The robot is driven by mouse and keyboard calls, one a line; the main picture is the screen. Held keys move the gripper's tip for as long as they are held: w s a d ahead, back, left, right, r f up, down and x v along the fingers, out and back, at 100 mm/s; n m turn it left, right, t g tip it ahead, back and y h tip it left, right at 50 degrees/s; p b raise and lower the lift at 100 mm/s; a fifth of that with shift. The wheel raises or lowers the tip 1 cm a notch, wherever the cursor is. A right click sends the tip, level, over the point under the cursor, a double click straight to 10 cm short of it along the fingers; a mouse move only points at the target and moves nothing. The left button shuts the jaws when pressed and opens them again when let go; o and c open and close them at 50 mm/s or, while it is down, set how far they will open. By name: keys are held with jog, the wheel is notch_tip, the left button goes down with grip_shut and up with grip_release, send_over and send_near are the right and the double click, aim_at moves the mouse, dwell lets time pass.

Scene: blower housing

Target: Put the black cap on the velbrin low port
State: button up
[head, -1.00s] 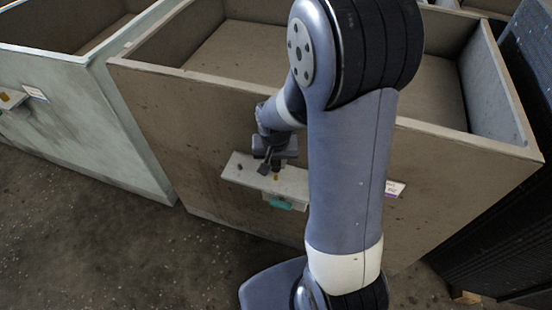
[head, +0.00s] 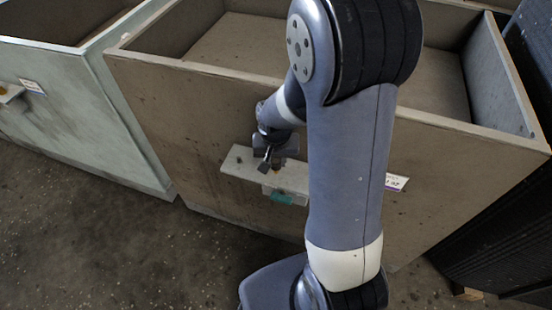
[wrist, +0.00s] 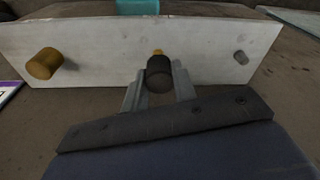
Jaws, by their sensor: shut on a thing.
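The black cap (wrist: 159,75) is held between the fingers of my gripper (wrist: 160,90) in the wrist view. A small orange-brass tip (wrist: 158,52) shows just beyond the cap; I cannot tell whether the two touch. In the head view my gripper (head: 267,164) is over the plate (head: 235,168); the cap cannot be made out there. No readable name marks the velbrin low port.
The plate juts from the front wall of a large open brown bin (head: 180,130). A teal part (head: 282,198) sits below its front edge, also in the wrist view (wrist: 138,7). A white label (head: 396,182) is to the right. A pale bin (head: 90,120) stands left.

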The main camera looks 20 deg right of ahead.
jog(key=shift+f+b, duration=1)
jog(key=shift+f, duration=0.25)
jog(key=o, duration=1)
jog(key=shift+r, duration=0.15)
jog(key=r, duration=0.3)
jog(key=s+r+p, duration=0.1)
jog(key=r, duration=0.6)
jog(key=shift+s+a+r, duration=0.2)
jog(key=shift+s+a, duration=0.1)
jog(key=shift+f, duration=0.1)
jog(key=f, duration=0.3)
jog(key=w+f, duration=0.1)
jog(key=f, duration=0.3)
jog(key=f+b, duration=0.1)
jog(key=f, duration=0.2)
jog(key=shift+w+d+f, duration=0.3)
jog(key=shift+f, duration=0.1)
jog(key=shift+r+p, duration=0.45)
jog(key=shift+r, duration=0.2)
